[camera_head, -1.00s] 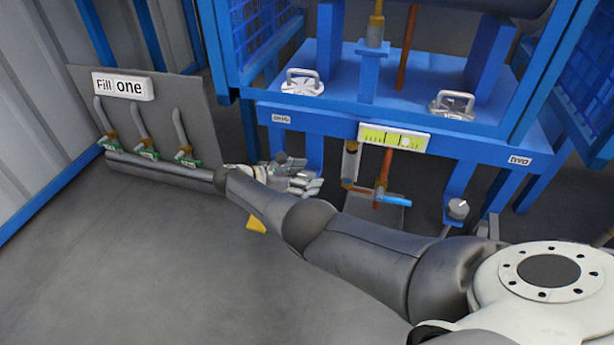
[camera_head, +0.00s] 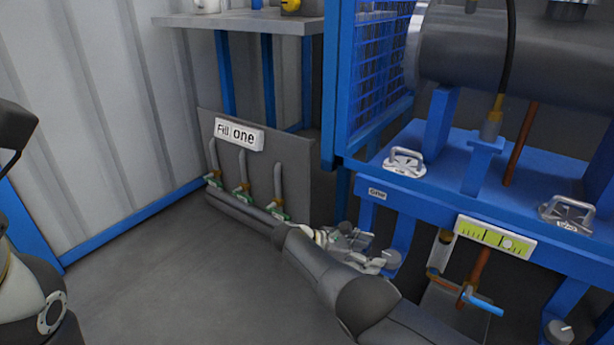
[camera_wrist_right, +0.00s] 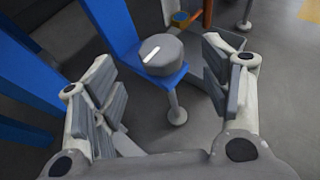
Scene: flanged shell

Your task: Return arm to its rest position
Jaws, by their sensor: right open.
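My right arm comes in from the lower right in the head view. Its gripper (camera_head: 362,252) is low in front of the blue frame, close beside a grey round knob (camera_head: 391,259). In the right wrist view my right gripper (camera_wrist_right: 160,75) has its two fingers spread wide with nothing held. The grey knob (camera_wrist_right: 161,55) with a white mark shows in the gap between them, on a blue bracket. I cannot tell whether a finger touches it. My left gripper is not in view.
A blue frame (camera_head: 440,205) carries two white handled covers (camera_head: 404,162), a yellow-green gauge (camera_head: 495,237) and a blue-handled valve (camera_head: 481,301). A grey panel signed "Fill one" (camera_head: 239,134) with several pipes stands left. The grey floor (camera_head: 200,275) at lower left is clear.

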